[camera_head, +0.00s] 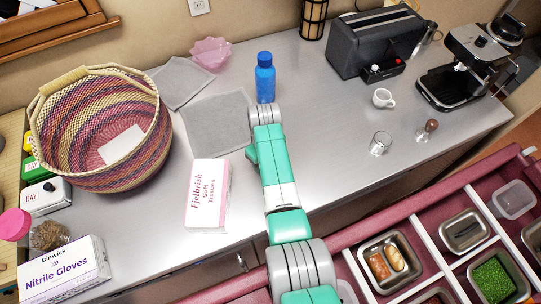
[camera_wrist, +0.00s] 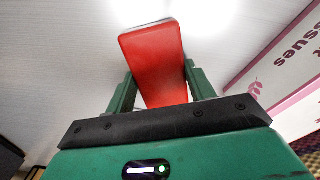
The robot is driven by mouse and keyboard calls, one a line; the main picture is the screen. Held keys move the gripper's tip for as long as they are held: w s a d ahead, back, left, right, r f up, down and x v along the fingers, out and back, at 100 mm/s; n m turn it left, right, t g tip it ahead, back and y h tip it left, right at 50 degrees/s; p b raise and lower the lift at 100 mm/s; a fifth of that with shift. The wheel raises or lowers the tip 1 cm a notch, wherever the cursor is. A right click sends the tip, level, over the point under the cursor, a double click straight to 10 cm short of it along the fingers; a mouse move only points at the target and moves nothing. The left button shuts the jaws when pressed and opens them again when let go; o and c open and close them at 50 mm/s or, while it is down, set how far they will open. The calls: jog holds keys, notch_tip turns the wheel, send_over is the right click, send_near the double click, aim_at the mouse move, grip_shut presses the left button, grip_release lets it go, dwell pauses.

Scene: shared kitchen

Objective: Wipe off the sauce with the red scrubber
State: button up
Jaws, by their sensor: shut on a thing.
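In the wrist view, the red scrubber (camera_wrist: 152,52) is a red block with a paler far edge. It sits between the two green fingers of my gripper (camera_wrist: 158,84), which is shut on it. A pale grey counter surface (camera_wrist: 60,55) fills the view behind it, with bright glare at the scrubber's far end. I cannot tell if the scrubber touches the counter. In the head view, my arm reaches over the counter (camera_head: 330,130) and hides the scrubber. I make out no sauce in either view; the arm or scrubber may cover it.
A tissue box (camera_head: 208,193) stands left of my arm and shows at the wrist view's right (camera_wrist: 285,75). A blue bottle (camera_head: 265,78) stands beyond the arm, with grey cloths (camera_head: 218,122) and a woven basket (camera_head: 60,130) left. A glass (camera_head: 380,143) and cup (camera_head: 383,97) stand right.

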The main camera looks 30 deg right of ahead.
jog(key=shift+a, duration=0.25)
jog(key=shift+w+a+p, duration=0.1)
jog(key=shift+a+p, duration=0.25)
jog(key=shift+a, duration=0.65)
jog(key=shift+a, duration=0.1)
jog(key=shift+w+a+p, duration=0.1)
jog(key=shift+a+p, duration=0.3)
jog(key=shift+a, duration=0.65)
notch_tip(320, 180, up, 12)
jog(key=p, duration=1.1)
